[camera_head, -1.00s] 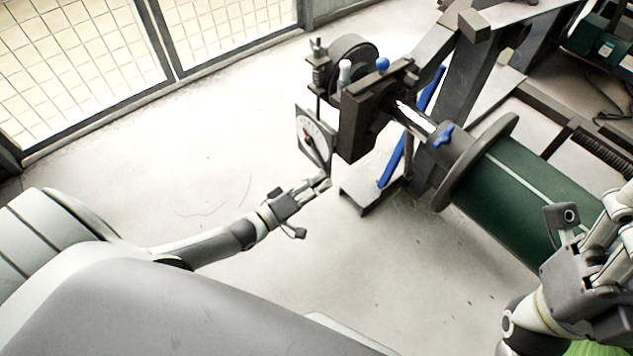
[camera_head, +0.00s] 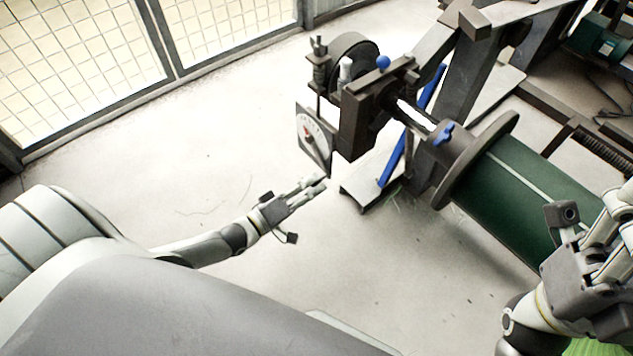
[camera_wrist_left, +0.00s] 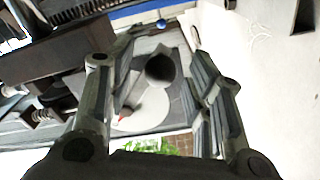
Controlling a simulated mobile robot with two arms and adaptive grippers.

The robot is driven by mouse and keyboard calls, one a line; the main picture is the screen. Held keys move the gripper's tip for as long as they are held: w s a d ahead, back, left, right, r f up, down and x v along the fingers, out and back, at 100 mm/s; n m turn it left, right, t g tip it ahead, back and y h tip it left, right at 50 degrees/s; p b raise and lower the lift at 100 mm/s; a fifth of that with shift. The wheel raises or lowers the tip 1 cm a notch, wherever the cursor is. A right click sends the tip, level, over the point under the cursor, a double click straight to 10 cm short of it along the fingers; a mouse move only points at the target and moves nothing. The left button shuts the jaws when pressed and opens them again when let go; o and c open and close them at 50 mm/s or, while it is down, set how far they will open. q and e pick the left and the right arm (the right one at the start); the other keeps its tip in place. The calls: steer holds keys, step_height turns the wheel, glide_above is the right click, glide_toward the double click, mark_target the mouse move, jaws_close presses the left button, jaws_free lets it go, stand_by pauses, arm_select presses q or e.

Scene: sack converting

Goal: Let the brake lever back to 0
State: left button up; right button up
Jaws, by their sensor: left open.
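The brake dial (camera_head: 311,134), a pale disc with a red mark on a dark plate, hangs at the left of the brake stand. In the left wrist view the pale dial (camera_wrist_left: 150,108) shows between my fingers, with a dark round knob (camera_wrist_left: 160,68), apparently the brake lever's end, in front of it. My left gripper (camera_head: 318,184) is open and empty, below the dial and apart from it in the head view. The dial's figures are too small to read. My right gripper (camera_head: 588,240) is at the right edge, partly cut off; its jaw state is unclear.
The dark brake stand (camera_head: 362,122) carries a shaft to a green roll (camera_head: 530,190) with a dark flange. A blue bar (camera_head: 398,160) leans behind the stand. A mesh fence (camera_head: 80,70) stands at the far left. The floor around my left arm is clear.

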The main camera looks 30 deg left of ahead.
arm_select(q)
steer(key=v, duration=0.9)
steer(key=shift+s, duration=0.2)
